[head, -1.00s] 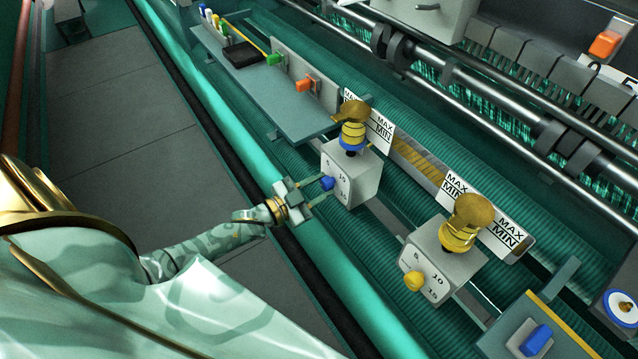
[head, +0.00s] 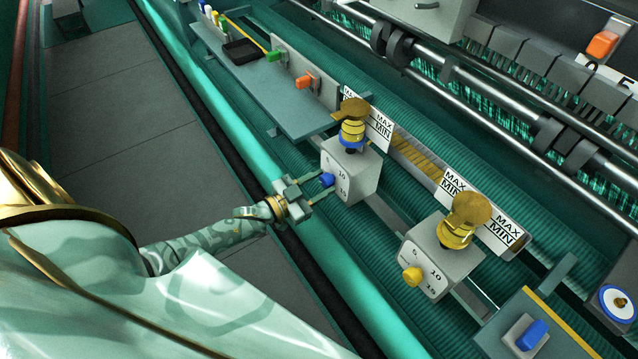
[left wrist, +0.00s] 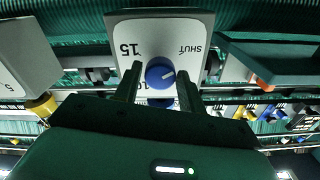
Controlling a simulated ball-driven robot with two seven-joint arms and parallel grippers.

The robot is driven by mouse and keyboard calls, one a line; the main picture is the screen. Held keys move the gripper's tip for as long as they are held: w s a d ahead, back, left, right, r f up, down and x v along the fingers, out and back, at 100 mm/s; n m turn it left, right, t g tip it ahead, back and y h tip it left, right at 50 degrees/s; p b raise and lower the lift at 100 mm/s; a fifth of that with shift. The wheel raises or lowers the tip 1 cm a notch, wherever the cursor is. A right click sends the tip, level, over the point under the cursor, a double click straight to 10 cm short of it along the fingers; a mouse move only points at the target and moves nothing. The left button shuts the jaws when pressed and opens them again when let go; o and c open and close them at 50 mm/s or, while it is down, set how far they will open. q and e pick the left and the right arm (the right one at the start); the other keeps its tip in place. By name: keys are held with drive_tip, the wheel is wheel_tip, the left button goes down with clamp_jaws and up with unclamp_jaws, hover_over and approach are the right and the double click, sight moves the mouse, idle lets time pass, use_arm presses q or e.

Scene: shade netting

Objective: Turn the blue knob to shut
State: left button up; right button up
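The blue knob (head: 327,180) is on the dial face of a grey box (head: 355,172) with a yellow and blue fitting on top. In the left wrist view the knob (left wrist: 160,73) shows face on, its white mark pointing right and slightly up. The dial plate (left wrist: 198,22) shows 15 at the knob's left and SHUT at its upper right, both upside down. My left gripper (head: 320,186) is open, with one finger on each side of the knob. In the wrist view a small gap shows between the knob and each finger (left wrist: 158,88). My right gripper is not in view.
A similar box with a yellow knob (head: 411,277) stands to the lower right. A shelf (head: 285,95) with green and orange clips lies behind. A blue switch (head: 532,335) is at the bottom right. A green rail (head: 250,165) runs below my wrist.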

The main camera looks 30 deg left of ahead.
use_arm(q)
drive_tip(key=shift+o, duration=0.8)
drive_tip(key=b+v, duration=0.1)
drive_tip(key=v, duration=1.5)
drive_tip(key=shift+s+a+f, duration=0.1)
drive_tip(key=shift+s, duration=0.05)
